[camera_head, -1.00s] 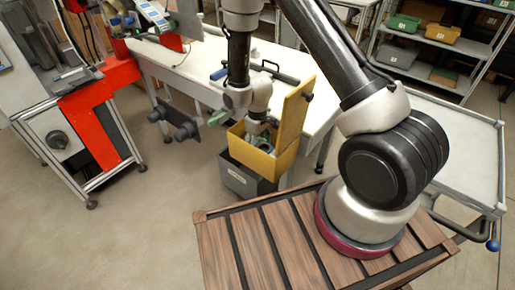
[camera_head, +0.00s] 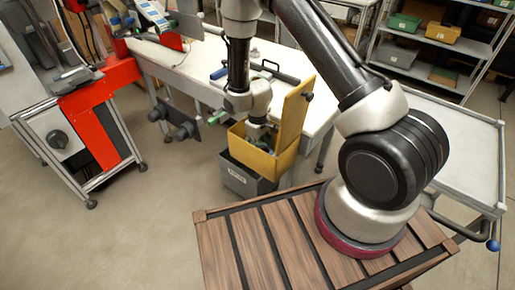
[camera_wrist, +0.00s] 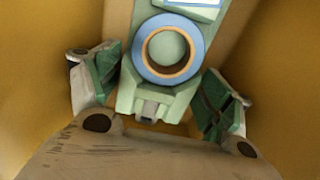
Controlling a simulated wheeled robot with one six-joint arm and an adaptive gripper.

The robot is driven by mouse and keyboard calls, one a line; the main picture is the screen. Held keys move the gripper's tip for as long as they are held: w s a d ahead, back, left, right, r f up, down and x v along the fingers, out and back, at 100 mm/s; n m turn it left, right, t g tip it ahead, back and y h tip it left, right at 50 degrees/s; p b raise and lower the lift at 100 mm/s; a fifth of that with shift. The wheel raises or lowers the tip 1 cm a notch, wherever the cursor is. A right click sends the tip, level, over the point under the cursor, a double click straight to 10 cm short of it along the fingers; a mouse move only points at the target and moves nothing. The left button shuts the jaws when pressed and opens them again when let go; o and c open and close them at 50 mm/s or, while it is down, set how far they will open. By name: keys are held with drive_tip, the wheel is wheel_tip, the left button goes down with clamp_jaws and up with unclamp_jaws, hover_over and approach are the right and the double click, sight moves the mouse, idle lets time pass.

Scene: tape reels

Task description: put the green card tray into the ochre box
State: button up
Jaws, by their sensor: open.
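The ochre box (camera_head: 266,163) stands open with its flap raised at the right. My gripper (camera_head: 259,132) reaches down into its mouth. In the wrist view, a pale green piece with a blue ring, which I take to be the green card tray (camera_wrist: 128,99), lies between ochre walls (camera_wrist: 285,70). My gripper (camera_wrist: 160,98) is open there, with one finger on each side of the tray. I cannot tell whether the fingers touch it. The tray's far end is cut off by the frame, and in the head view it is mostly hidden.
A grey bin (camera_head: 240,181) is below the ochre box. A white table (camera_head: 190,65) is behind it, with a dark-handled tool on top. A red-framed machine (camera_head: 92,130) stands at the left. A slatted wooden surface (camera_head: 225,250) is in front.

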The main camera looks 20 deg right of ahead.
wheel_tip(320, 180, up, 12)
idle(0.3)
idle(0.3)
drive_tip(key=s+d+r+m+t, duration=0.1)
drive_tip(key=s+d+r, duration=0.2)
drive_tip(key=r, duration=0.7)
drive_tip(key=s+d+r+m+t, duration=0.1)
drive_tip(key=s+d+r, duration=0.3)
drive_tip(key=r, duration=0.6)
drive_tip(key=s+d+r+m+t, duration=0.2)
drive_tip(key=s+d+r, duration=0.1)
drive_tip(key=r, duration=0.7)
drive_tip(key=shift+s+d+r+m, duration=0.1)
drive_tip(key=shift+d+r+m, duration=0.05)
drive_tip(key=shift+d, duration=0.25)
drive_tip(key=shift+s+d+r+m, duration=0.1)
drive_tip(key=shift+d+m, duration=0.05)
drive_tip(key=shift+d, duration=0.2)
drive_tip(key=s+d+r+m, duration=0.1)
drive_tip(key=s, duration=0.6)
drive_tip(key=s+d+r+m, duration=0.1)
drive_tip(key=s+d, duration=0.1)
drive_tip(key=s, duration=0.4)
drive_tip(key=shift+s+d+r, duration=0.2)
drive_tip(key=shift+s+r, duration=0.15)
